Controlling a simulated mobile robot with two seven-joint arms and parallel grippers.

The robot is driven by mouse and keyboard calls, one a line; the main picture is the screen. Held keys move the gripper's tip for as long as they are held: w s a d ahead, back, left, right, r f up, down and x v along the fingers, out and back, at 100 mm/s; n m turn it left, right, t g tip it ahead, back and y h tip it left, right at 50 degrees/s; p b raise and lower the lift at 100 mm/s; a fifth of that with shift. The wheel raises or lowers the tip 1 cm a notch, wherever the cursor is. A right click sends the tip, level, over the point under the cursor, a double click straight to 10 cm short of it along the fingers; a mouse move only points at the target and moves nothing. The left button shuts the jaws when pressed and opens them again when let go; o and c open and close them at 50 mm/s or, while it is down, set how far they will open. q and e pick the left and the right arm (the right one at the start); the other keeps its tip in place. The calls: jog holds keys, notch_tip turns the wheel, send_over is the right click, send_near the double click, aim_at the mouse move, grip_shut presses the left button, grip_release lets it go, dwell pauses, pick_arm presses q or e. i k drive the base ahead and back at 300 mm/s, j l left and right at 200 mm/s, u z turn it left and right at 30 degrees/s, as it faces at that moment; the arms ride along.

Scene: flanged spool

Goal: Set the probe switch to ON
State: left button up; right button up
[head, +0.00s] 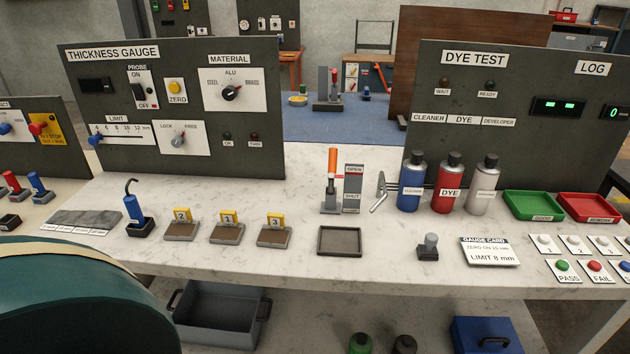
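The probe switch (139,90) is a small dark switch on a white plate, under the PROBE label on the grey thickness gauge panel (230,140) at the upper left. ON is printed at the top of its plate and OFF at the bottom. The lever is too small to tell its position for sure. The gauge display (95,85) to its left is dark. Neither of my grippers is in view.
A large green rounded body with a cream band (60,290) fills the lower left. Blue probe (133,208) stands in a holder on the marble bench (300,270), near numbered blocks (228,228) and an empty tray (339,241). Bottles (448,185) stand further right.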

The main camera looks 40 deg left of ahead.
aim_at(139, 93)
jog(key=u, duration=0.9)
jog(key=j+u, duration=0.1)
jog(key=u, duration=0.3)
jog(key=i+j+u, duration=0.1)
jog(key=u, duration=0.3)
jog(key=j+u, duration=0.1)
jog(key=u, duration=0.25)
jog(key=i+u, duration=0.15)
jog(key=u, duration=0.25)
jog(key=i+j, duration=0.15)
jog(key=i, duration=0.15)
